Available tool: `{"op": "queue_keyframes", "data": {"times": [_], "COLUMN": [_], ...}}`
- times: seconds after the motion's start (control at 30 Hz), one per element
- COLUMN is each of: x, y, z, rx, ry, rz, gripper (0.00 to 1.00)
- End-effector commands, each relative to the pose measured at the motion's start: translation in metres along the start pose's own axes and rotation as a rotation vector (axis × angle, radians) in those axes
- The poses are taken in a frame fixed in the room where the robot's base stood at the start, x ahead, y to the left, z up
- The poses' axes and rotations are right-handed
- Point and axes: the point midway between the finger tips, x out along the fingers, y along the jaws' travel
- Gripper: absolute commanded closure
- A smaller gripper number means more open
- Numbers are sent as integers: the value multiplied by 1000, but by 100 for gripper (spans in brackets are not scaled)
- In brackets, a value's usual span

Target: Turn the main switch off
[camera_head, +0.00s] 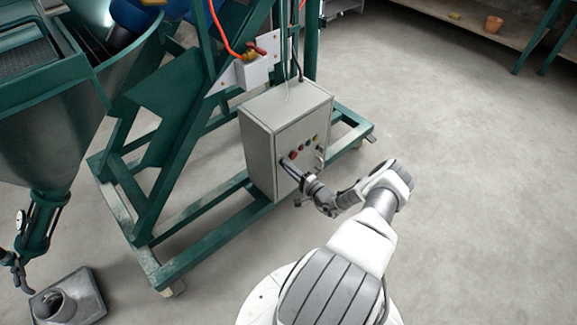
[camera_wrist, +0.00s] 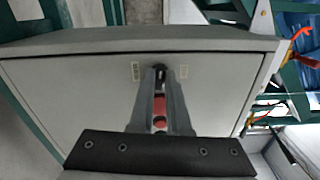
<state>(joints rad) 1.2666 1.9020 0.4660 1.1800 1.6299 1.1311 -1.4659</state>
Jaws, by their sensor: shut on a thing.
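The grey control box (camera_head: 283,134) stands on the green frame in the head view, with a row of small red and yellow buttons and knobs on its front panel. My gripper (camera_head: 285,163) reaches the left part of that panel. In the wrist view the box front (camera_wrist: 85,95) fills most of the picture. My gripper (camera_wrist: 159,76) is shut there on a small black switch (camera_wrist: 158,71) between two small labels. A red button (camera_wrist: 159,105) shows between my fingers. The position of the switch is hard to tell.
The green steel frame (camera_head: 200,232) surrounds the box at floor level. A hopper (camera_head: 45,130) and a grey floor piece with a round opening (camera_head: 75,297) are at left. A shelf with a small orange pot (camera_head: 493,24) is far right. The floor at right is clear.

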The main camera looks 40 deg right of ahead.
Motion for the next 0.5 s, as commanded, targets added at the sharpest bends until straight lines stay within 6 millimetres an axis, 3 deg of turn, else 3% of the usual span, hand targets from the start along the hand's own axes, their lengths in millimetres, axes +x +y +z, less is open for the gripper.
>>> {"op": "queue_keyframes", "data": {"times": [0.5], "x": [-1], "y": [1], "z": [-1], "rx": [-125], "ry": [1], "rz": [1], "gripper": [100]}}
